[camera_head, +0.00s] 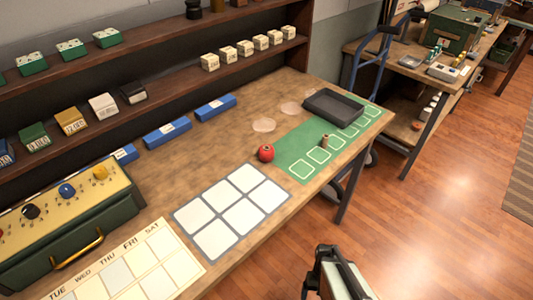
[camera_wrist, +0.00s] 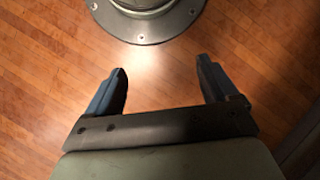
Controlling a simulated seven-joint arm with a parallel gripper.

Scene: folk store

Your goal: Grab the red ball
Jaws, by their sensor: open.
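The red ball (camera_head: 266,153) rests on the wooden table (camera_head: 215,150), at the left edge of a green mat (camera_head: 290,163) and behind a grid of white squares. My gripper (camera_head: 330,262) is at the bottom of the head view, in front of the table's front edge and well apart from the ball. In the wrist view my gripper (camera_wrist: 160,88) is open and empty, with its two fingers spread wide above the wooden floor. The ball does not show in the wrist view.
A small brown peg (camera_head: 325,142) and a dark tray (camera_head: 335,106) stand right of the ball. A white-square grid (camera_head: 232,207) lies in front. Blue boxes (camera_head: 167,132) line the back, under shelves. A green box with knobs (camera_head: 65,225) fills the left.

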